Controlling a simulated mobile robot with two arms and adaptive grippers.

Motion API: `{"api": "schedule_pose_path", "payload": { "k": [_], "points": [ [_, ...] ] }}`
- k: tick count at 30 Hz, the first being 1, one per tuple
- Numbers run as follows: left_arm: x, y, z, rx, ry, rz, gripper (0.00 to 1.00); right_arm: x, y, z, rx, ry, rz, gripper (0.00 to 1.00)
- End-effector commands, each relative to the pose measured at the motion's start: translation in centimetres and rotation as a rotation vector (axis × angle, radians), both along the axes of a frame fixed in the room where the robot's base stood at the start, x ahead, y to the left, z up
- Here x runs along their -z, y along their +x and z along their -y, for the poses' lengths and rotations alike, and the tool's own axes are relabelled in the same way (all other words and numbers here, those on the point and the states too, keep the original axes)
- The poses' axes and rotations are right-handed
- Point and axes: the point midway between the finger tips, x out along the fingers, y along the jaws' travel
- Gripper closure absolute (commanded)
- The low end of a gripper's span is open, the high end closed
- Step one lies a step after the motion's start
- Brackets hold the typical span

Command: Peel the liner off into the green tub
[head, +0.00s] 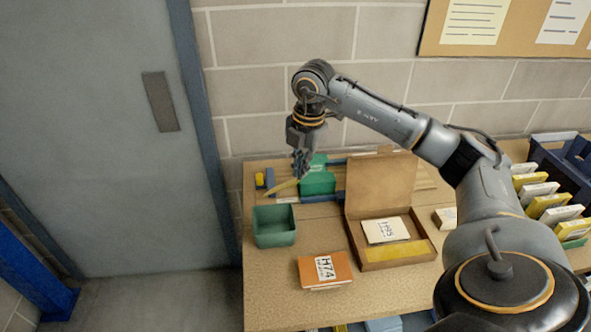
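The green tub (273,238) stands at the left edge of the table and looks empty from here. My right gripper (299,172) points down behind and a little right of the tub. A thin yellowish strip (281,187), which looks like the liner, runs from its fingertips down to the left, above the table behind the tub. The fingers look closed on it, though they are small and dark. An open cardboard box (352,232) with its lid raised holds a white H95 pack (385,230) and a yellow strip (396,251). My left gripper is not in view.
A green object (318,180) stands behind the gripper, near blue bars. A small white pack (446,218) lies right of the box. A blue rack (561,166) with several packs is at the right.

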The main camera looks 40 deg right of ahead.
Motion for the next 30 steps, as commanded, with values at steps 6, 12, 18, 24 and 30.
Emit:
{"api": "schedule_pose_path", "payload": {
  "k": [6, 12, 18, 24, 30],
  "points": [
    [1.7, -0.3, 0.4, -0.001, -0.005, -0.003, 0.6, 2.2, 0.0, 0.0, -0.002, 0.0, 0.001, 1.0],
    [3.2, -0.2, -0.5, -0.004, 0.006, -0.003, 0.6, 4.2, -0.1, 0.0, -0.002, 0.0, 0.0, 1.0],
    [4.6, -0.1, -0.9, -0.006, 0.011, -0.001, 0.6, 6.2, 0.0, 0.0, -0.002, 0.0, 0.001, 1.0],
    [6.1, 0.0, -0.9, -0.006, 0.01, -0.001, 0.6, 8.2, 0.0, -0.1, -0.003, 0.001, 0.001, 1.0],
    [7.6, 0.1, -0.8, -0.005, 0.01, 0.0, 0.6, 10.2, 0.0, -0.1, -0.003, 0.001, 0.0, 1.0]
  ]
}}
